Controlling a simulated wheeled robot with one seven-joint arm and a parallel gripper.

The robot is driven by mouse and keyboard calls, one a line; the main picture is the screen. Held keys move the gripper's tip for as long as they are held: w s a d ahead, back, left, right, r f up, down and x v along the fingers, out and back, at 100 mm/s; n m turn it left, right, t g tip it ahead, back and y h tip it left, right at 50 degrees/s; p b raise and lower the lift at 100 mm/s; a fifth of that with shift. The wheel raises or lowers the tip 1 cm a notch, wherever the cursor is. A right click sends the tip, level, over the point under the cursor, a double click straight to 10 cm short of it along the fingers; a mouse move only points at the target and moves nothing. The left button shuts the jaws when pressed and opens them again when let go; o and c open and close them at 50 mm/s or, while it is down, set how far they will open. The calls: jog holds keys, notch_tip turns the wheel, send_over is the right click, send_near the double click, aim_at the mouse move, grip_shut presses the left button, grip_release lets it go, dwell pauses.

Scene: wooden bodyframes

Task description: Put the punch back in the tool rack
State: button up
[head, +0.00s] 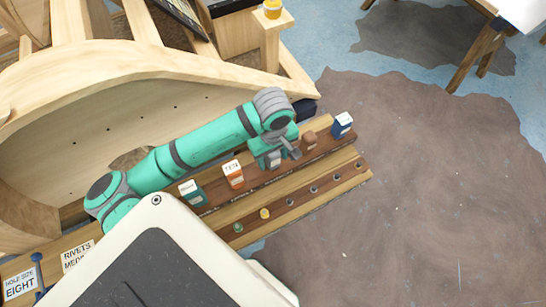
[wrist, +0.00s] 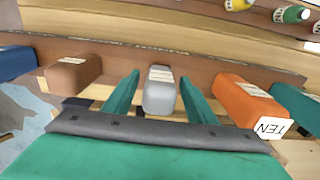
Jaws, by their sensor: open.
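The tool rack (head: 325,152) is a stepped wooden board with a brown strip holding a row of block-shaped, coloured handles. In the wrist view, a grey handle (wrist: 160,92) stands in the row between the two green fingers of my gripper (wrist: 158,95). The fingers are open, one on each side, with a gap visible; I see no clear contact. In the head view my gripper (head: 284,150) is over the rack, partly hiding the grey handle (head: 271,160). I cannot tell for sure that this grey handle is the punch; its lower part is hidden.
An orange handle marked TEN (wrist: 250,100) and a brown handle (wrist: 72,73) flank the grey one. A teal handle (head: 191,192) and a blue handle (head: 342,124) stand further along. Small coloured pieces, one yellow (head: 265,213), sit in the lower step. A curved wooden frame (head: 60,100) rises behind.

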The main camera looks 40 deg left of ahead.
notch_tip(320, 180, up, 12)
jog(key=shift+f, duration=0.1)
dwell(0.8)
